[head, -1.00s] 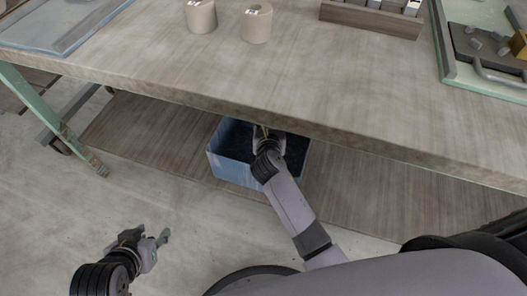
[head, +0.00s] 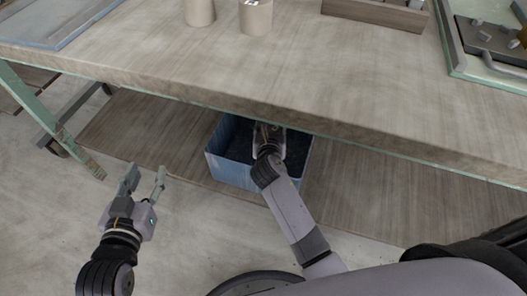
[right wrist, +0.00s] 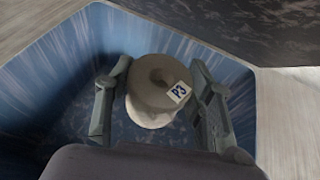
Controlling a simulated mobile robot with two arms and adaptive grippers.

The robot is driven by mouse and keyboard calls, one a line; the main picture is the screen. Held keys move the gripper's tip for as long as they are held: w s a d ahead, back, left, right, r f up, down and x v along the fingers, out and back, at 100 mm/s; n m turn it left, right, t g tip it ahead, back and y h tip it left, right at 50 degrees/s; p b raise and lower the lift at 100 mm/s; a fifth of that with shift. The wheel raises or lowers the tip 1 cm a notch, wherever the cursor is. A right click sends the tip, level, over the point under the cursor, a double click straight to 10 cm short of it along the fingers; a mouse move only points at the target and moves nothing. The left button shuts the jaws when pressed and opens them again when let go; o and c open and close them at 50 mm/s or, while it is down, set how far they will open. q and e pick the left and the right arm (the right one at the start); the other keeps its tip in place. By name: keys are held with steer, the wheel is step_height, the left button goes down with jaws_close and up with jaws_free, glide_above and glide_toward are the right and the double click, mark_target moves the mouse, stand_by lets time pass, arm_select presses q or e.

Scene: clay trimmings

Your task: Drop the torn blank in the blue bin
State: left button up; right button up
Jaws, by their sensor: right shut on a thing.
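The blue bin (head: 228,172) stands on the low shelf under the table. In the right wrist view its blue walls (right wrist: 60,72) surround the blank and fingers; I cannot tell whether the blank touches the floor. In the head view my right wrist hides the blank. My left gripper (head: 145,179) is open and empty, left of the bin.
The worktable's front edge (head: 330,133) overhangs the back of the bin. Two clay cylinders (head: 199,12) (head: 256,16) and a wooden tray (head: 375,13) stand on top. A green-edged tray (head: 470,68) is at the right. The shelf (head: 400,190) beside the bin is clear.

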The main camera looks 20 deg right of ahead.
arm_select(q)
steer(key=shift+w+d+r, duration=0.1)
steer(key=shift+r, duration=0.25)
arm_select(e)
steer(key=o, duration=1.4)
steer(key=shift+o, duration=0.2)
steer(key=shift+f, duration=0.1)
steer(key=v, duration=1.2)
